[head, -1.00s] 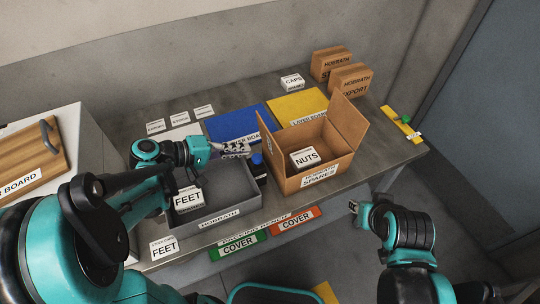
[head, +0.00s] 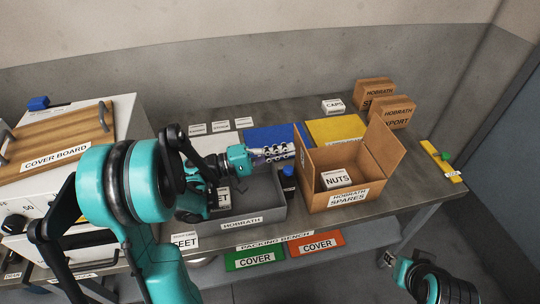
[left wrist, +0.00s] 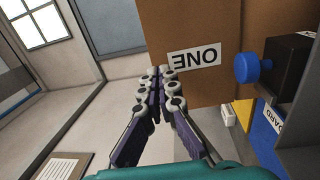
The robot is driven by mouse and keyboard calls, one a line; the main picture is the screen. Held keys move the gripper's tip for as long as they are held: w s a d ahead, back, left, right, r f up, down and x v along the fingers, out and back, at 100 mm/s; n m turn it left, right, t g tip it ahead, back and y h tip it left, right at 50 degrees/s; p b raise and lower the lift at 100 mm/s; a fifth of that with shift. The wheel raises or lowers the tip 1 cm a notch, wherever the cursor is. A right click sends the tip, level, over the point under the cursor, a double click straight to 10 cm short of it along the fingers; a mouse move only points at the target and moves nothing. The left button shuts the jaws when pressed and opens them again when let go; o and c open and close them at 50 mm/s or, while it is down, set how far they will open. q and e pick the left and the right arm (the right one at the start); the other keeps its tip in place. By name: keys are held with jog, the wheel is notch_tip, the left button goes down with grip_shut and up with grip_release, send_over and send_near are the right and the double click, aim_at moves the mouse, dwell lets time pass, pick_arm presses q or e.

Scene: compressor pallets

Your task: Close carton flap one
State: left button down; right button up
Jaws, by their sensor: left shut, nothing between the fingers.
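The open brown carton (head: 342,199) marked HOBRATH SPARES stands on the bench with a white NUTS box (head: 336,178) inside. Its left flap (head: 305,154) stands up, and its right flap (head: 383,148) leans outward. In the left wrist view a brown panel labelled ONE (left wrist: 207,90) fills the upper middle. My left gripper (head: 291,152) is shut and empty, at the outer side of the left flap. Its fingertips (left wrist: 161,72) appear beside the labelled panel's edge; contact is unclear. My right gripper (head: 389,257) is low in front of the bench, too small to read.
Blue (head: 268,138) and yellow (head: 340,128) layer boards lie behind. Brown EXPORT carton (head: 396,112) and white CAPS box (head: 333,106) stand at the back.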

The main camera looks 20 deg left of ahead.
pick_arm(q)
jog(key=shift+x, duration=0.9)
jog(key=shift+r, duration=0.1)
